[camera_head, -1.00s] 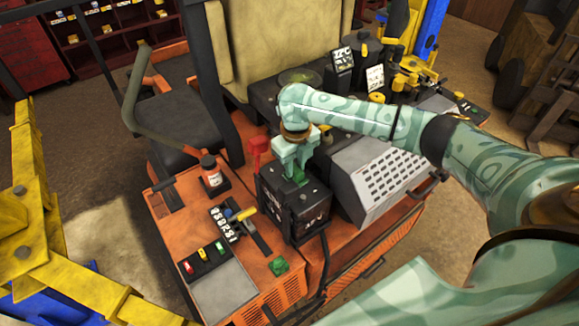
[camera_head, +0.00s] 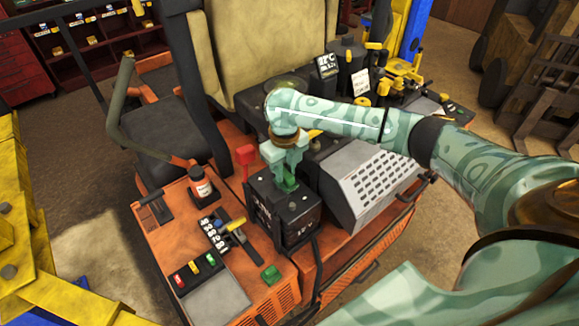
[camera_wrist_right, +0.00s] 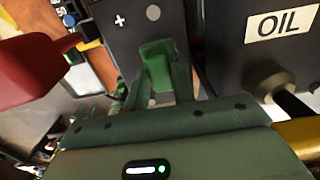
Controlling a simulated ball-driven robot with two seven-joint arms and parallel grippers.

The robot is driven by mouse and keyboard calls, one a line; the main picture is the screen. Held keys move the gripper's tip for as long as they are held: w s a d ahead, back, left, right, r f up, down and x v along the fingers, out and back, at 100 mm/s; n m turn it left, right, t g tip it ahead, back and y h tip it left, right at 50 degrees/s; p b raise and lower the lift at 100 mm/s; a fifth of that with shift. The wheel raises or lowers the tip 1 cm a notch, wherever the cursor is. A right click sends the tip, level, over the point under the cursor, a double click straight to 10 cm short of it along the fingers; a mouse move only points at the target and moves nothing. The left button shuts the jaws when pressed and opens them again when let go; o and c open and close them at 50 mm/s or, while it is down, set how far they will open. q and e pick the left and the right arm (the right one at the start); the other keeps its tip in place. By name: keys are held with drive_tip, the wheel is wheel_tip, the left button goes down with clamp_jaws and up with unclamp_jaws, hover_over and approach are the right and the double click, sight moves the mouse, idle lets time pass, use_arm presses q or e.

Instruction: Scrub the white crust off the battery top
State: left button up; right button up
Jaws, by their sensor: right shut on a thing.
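The black battery (camera_head: 270,205) is a dark box on the orange deck. Its top also shows in the wrist view (camera_wrist_right: 115,45), with a white plus sign and a round terminal. My right gripper (camera_head: 287,177) reaches down over the battery top and is shut on a green block-like tool (camera_wrist_right: 157,65). The tool is at or just above the battery top; I cannot tell whether it touches. I cannot make out any white crust; the gripper hides part of the top. A red terminal cover (camera_head: 245,156) stands at the battery's left rear corner. My left gripper is not in view.
A grey perforated cover (camera_head: 370,185) stands close right of the battery. An OIL-labelled dark box (camera_wrist_right: 270,50) is beside it in the wrist view.

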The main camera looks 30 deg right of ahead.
drive_tip(key=shift+s+a+f, duration=0.1)
drive_tip(key=shift+s+a, duration=0.1)
drive_tip(key=shift+a, duration=1.15)
drive_tip(key=shift+s+a+f, duration=0.1)
drive_tip(key=shift+s+a, duration=0.1)
drive_tip(key=shift+a, duration=1.1)
drive_tip(key=shift+r, duration=0.1)
drive_tip(key=shift+r, duration=2.95)
drive_tip(key=shift+r, duration=1.5)
